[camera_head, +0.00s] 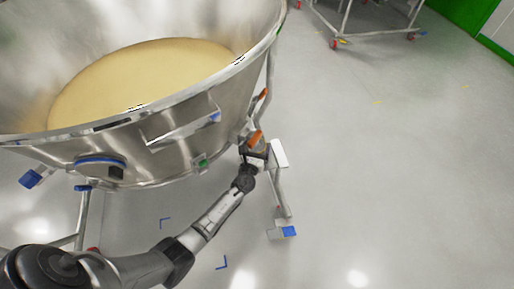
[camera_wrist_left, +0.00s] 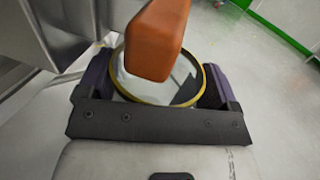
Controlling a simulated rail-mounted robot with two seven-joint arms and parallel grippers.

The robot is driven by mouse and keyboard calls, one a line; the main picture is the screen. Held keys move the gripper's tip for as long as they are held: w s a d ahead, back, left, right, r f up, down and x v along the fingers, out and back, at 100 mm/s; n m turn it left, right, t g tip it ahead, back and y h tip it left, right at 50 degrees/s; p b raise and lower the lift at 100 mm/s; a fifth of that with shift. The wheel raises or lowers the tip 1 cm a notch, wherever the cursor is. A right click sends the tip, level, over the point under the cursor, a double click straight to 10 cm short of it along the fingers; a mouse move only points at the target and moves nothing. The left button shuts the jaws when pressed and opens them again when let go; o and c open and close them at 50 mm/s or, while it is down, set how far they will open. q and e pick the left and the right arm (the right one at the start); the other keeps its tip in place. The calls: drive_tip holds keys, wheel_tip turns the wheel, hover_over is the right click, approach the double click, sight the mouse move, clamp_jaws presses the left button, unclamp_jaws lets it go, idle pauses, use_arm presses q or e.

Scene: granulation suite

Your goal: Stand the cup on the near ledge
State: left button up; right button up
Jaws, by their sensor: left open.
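My left gripper (camera_head: 255,152) is beside the right side of the large steel bowl, low by its leg. In the left wrist view its two purple-dark fingers (camera_wrist_left: 158,70) are open, one on each side of a round thing with a yellow rim and a shiny grey inside, which looks like the cup (camera_wrist_left: 121,84). An orange block-shaped part (camera_wrist_left: 157,38) hides much of it. I cannot tell whether the fingers touch it or what it rests on. The cup cannot be made out in the head view. I cannot identify the near ledge for certain. My right gripper is not in view.
The steel bowl (camera_head: 200,92) of pale powder fills the upper left. An orange part (camera_head: 255,139) is just above my left gripper. A white slab (camera_head: 279,153) and a leg with a blue-marked foot (camera_head: 282,231) are close by. The floor (camera_head: 400,180) to the right is clear.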

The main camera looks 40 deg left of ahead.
use_arm(q)
drive_tip(key=p+v, duration=0.3)
drive_tip(key=v, duration=0.7)
drive_tip(key=shift+v, duration=0.95)
drive_tip(key=s+a+r+n+g+y, duration=0.25)
drive_tip(key=s+n+g, duration=0.55)
drive_tip(key=s+n, duration=0.85)
drive_tip(key=s+d+r+n+g+h, duration=0.2)
drive_tip(key=s+d+n+h, duration=0.3)
drive_tip(key=d+n, duration=0.1)
drive_tip(key=s+d+r+n+g+h, duration=0.1)
drive_tip(key=s+d+n+g+h, duration=0.2)
drive_tip(key=s+d+n+h, duration=0.1)
drive_tip(key=s+d+n, duration=0.1)
drive_tip(key=d+n, duration=0.1)
drive_tip(key=d, duration=0.1)
drive_tip(key=shift+s+d+r+h, duration=0.2)
drive_tip(key=shift+r+h, duration=0.15)
